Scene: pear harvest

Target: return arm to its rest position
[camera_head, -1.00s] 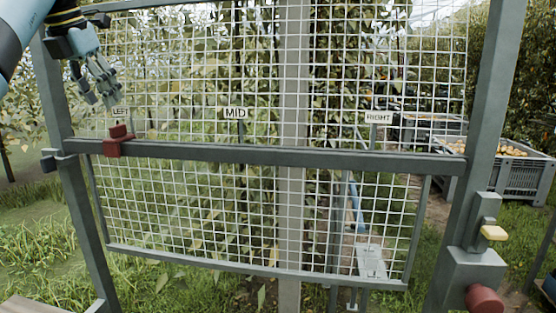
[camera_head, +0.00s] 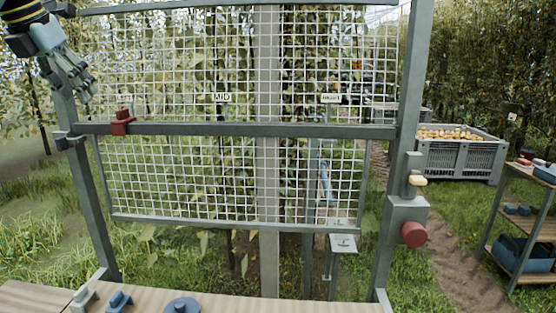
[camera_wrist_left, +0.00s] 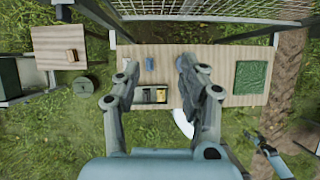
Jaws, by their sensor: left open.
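My left gripper (camera_head: 82,82) is at the upper left in the head view, in front of the wire mesh gate (camera_head: 190,175) and near its left post. It holds nothing that I can see. In the left wrist view the two fingers of my left gripper (camera_wrist_left: 160,85) are spread apart above a wooden table (camera_wrist_left: 240,92).
A red latch block (camera_head: 122,122) sits on the gate's crossbar. A red knob (camera_head: 414,234) is on the right post. A grey crate of yellow fruit (camera_head: 460,158) and a shelf (camera_head: 528,230) stand at right. A green mat (camera_wrist_left: 252,77) lies on the table.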

